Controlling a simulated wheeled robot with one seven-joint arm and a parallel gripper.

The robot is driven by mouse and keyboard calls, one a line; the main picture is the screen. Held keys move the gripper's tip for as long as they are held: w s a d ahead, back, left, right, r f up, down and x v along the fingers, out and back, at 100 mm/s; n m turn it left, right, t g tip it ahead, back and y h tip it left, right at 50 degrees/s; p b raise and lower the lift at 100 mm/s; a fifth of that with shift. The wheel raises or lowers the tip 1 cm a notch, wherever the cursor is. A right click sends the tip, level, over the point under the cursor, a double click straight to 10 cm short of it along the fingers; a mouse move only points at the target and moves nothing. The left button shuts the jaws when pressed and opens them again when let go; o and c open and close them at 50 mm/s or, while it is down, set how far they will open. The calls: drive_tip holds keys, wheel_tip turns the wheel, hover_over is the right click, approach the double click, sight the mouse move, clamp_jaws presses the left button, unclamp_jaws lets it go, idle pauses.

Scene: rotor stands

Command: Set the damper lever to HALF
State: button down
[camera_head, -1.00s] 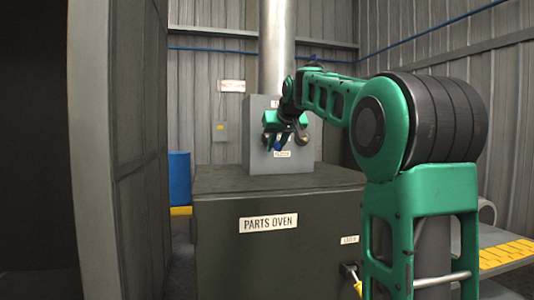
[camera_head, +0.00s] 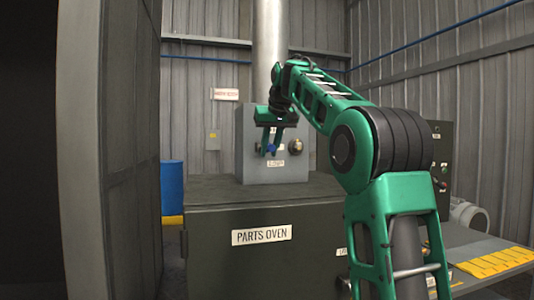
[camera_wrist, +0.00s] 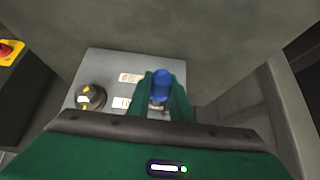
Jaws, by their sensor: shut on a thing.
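The damper lever has a blue knob (camera_wrist: 162,84), which sits between my gripper's two green fingers in the wrist view. In the head view the blue knob (camera_head: 271,149) shows small at the front of the grey box (camera_head: 246,172) on top of the parts oven. My gripper (camera_head: 271,150) reaches down in front of that box and is shut on the lever's knob. It also shows in the wrist view (camera_wrist: 161,92). The small labels on the box are too blurred to read, and the HALF mark cannot be made out.
A round dark dial (camera_wrist: 90,97) is beside the lever on the same box. The parts oven (camera_head: 220,270) stands below, with a metal duct (camera_head: 269,50) rising behind. A dark panel (camera_head: 130,150) stands close at the left. A blue drum (camera_head: 172,187) is behind it.

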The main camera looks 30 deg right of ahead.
drive_tip(key=shift+w+a+r, duration=0.15)
drive_tip(key=c, duration=1.6)
unclamp_jaws()
drive_tip(key=v, duration=1)
drive_tip(key=shift+a+r, duration=0.15)
drive_tip(key=shift+r, duration=0.05)
